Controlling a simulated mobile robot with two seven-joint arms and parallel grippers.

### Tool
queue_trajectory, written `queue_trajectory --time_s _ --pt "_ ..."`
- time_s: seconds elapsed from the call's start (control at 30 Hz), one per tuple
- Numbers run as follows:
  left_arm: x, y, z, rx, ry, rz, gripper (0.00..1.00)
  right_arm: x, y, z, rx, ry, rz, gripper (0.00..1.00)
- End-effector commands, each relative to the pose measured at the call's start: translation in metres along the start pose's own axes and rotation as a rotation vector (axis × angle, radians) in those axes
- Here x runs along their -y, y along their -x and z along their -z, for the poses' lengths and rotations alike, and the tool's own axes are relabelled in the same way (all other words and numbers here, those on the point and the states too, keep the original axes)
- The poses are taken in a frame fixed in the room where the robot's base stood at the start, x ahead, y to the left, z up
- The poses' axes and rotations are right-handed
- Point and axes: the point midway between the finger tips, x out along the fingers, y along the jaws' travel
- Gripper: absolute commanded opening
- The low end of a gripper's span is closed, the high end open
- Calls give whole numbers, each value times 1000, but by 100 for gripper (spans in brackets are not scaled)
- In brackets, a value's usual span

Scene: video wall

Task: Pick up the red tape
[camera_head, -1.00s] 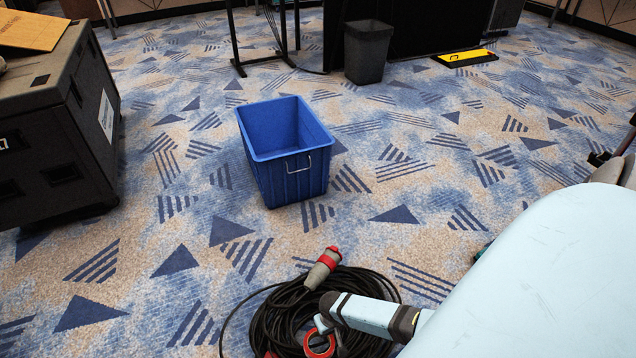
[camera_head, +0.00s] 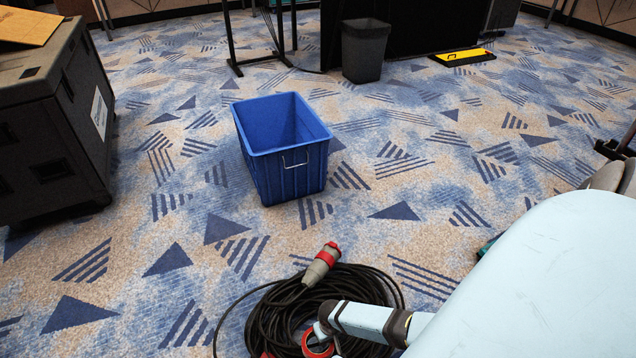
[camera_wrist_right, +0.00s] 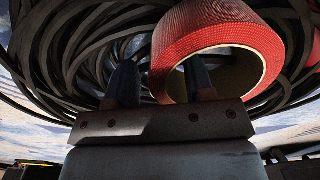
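The red tape (camera_wrist_right: 222,22) is a red roll with a pale inner rim. In the head view the red tape (camera_head: 318,350) sits at the bottom edge, by the coiled black cable. My right gripper (camera_wrist_right: 161,82) is at the tape in the right wrist view. Its fingers are apart, one in front of the roll's hole and the other just outside its left wall. A narrow gap shows between the outer finger and the wall, so it looks open. In the head view its fingertips are hard to make out. My left gripper is not in view.
A black cable coil (camera_head: 268,318) with a red-and-grey plug (camera_head: 322,263) surrounds the tape. A blue bin (camera_head: 291,178) stands beyond it. A dark case (camera_head: 45,130) is at left, a grey waste bin (camera_head: 364,55) at the back. Carpet between is clear.

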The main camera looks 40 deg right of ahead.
Motion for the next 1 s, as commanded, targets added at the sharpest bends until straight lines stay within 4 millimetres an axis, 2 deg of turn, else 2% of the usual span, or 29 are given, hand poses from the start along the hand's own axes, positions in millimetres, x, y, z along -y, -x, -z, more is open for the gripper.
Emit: queue_trajectory --time_s 0.03,0.2,0.5,0.67,0.8,0.93,1.0 --pt "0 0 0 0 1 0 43 0 0 0 0 0 0 38" --pt "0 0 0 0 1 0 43 0 0 0 0 0 0 0" --pt "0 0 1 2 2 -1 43 0 1 0 0 0 0 0" --pt "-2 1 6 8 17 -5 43 0 12 0 -1 0 1 0" --pt "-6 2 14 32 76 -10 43 0 34 0 0 0 1 0" --pt "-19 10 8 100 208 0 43 0 67 0 -1 0 1 0" --pt "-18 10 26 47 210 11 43 0 88 0 -1 -1 2 0"
